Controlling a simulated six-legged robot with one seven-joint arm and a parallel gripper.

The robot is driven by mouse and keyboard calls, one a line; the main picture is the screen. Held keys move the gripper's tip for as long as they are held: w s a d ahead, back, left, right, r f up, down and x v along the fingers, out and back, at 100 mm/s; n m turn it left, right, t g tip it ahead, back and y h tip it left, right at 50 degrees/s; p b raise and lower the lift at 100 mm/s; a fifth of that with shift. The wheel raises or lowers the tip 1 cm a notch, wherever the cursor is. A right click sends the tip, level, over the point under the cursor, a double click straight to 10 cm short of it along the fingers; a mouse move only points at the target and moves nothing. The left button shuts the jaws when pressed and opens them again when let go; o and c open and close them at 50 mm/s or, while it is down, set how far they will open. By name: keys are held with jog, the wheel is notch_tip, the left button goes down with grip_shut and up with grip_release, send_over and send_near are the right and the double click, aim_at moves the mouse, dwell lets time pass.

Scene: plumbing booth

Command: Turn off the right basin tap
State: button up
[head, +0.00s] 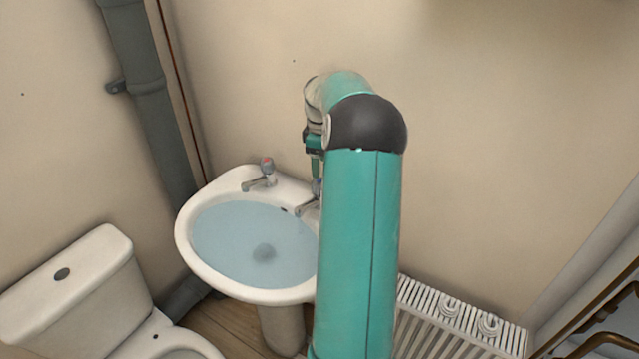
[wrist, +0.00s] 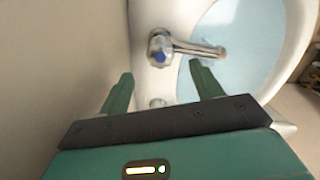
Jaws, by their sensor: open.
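The right basin tap (wrist: 160,48) has a clear knob with a blue cap and a chrome spout pointing right over the basin in the wrist view. In the head view its spout (head: 307,206) shows, while my arm covers much of the rest. My gripper (wrist: 162,86) is open and empty. Its two green fingers point toward the tap, and the knob lies beyond the fingertips, between their lines and apart from them. In the head view the gripper (head: 315,165) is above the tap, partly hidden by my arm. I cannot tell whether water runs from the spout.
The white basin (head: 186,240) holds bluish water (head: 228,232). The left tap (head: 265,170) has a red cap. A toilet (head: 95,270) stands at the left, a radiator (head: 445,325) at the lower right. The wall is close behind the taps. A grey pipe (head: 148,85) runs down the corner.

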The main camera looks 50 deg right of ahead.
aim_at(319, 181)
notch_tip(319, 181, down, 8)
jog(key=shift+f, duration=0.1)
jog(key=c, duration=1)
